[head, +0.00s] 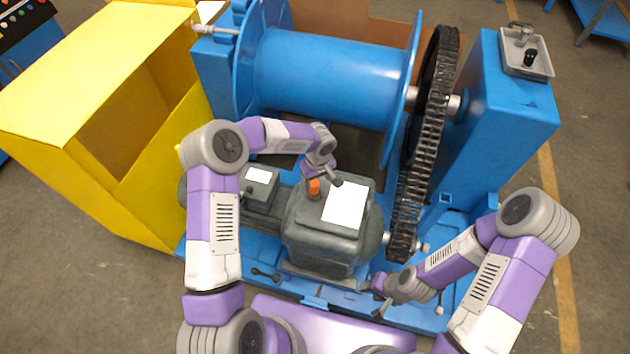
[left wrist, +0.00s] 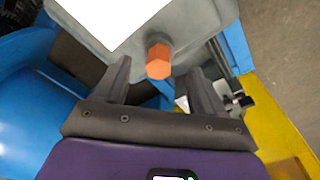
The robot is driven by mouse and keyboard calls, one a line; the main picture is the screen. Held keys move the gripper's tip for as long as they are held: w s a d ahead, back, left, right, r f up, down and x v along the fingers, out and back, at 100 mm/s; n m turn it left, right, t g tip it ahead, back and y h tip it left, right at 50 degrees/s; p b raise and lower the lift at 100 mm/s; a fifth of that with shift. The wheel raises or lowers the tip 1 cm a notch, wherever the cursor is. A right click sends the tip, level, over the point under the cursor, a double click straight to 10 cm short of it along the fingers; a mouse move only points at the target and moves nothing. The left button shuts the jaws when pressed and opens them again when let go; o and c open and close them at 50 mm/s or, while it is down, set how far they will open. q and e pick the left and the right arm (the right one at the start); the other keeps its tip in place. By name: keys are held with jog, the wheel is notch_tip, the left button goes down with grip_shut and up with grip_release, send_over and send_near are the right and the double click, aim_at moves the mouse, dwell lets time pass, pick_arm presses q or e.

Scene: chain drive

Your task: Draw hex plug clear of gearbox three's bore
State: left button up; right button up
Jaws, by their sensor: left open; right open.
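The orange hex plug (head: 314,187) stands up from the top of the grey gearbox (head: 312,245), beside a white plate. Its lower end is hidden, so I cannot tell how deep it sits in the bore. My left gripper (head: 335,178) is over the gearbox top, close to the plug. In the left wrist view the hex plug (left wrist: 158,62) shows between and just beyond the open fingertips of my left gripper (left wrist: 159,68), with a gap on both sides. My right gripper (head: 381,299) is open and empty, low by the blue base's front edge.
A large blue drum (head: 330,80) stands behind the gearbox, with a black chain wheel (head: 425,150) to the right. A grey tray (head: 527,55) holding small parts sits on the blue housing. A yellow guard box (head: 60,90) stands at left.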

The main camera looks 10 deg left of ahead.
aim_at(314, 183)
pick_arm(q)
jog(key=shift+w+a+r+y, duration=0.15)
jog(key=shift+w+a+y, duration=0.15)
jog(key=shift+w+a, duration=0.2)
jog(key=shift+w+f+n, duration=0.2)
jog(key=shift+n, duration=0.1)
jog(key=f, duration=0.2)
jog(key=f+b, duration=0.1)
jog(key=f, duration=0.1)
jog(key=f+b, duration=0.1)
jog(key=f, duration=0.1)
jog(key=shift+w+a+f, duration=0.3)
jog(key=shift+a+f, duration=0.05)
jog(key=c, duration=1.1)
jog(key=shift+r+p, duration=2.25)
jog(key=shift+r, duration=2.3)
jog(key=shift+c, duration=0.2)
